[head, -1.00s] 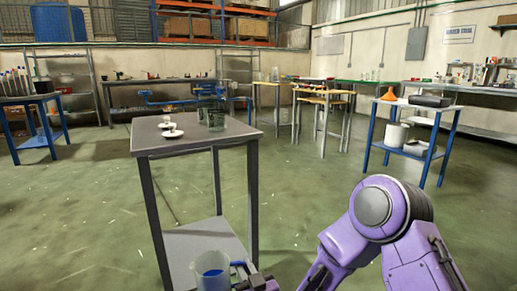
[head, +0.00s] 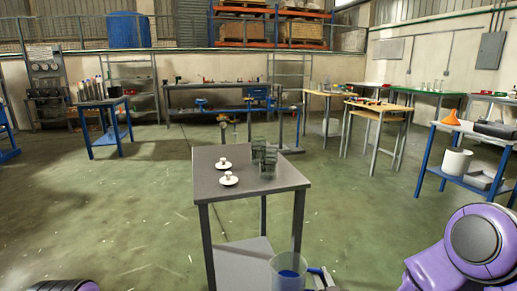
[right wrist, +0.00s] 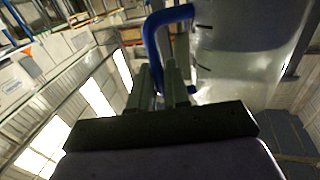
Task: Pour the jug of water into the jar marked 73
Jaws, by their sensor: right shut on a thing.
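The clear jug (head: 288,272) of blue water is at the bottom of the head view, upright, in front of the grey table (head: 207,190). My right gripper (head: 319,275) is shut on its blue handle, which also shows in the right wrist view (right wrist: 151,38) between the fingers (right wrist: 165,88). Two clear greenish jars stand on the grey table: a farther jar (head: 258,146) and a nearer jar (head: 268,163), partly overlapping. I cannot read any number on them. Two white lid-like discs with knobs (head: 228,180) lie left of them. My left gripper is out of view.
The grey table has a lower shelf (head: 240,262). A blue table (head: 470,185) with an orange funnel (head: 452,117) stands at the right. A blue table (head: 103,103) with bottles stands at the back left. The floor left of the grey table is clear.

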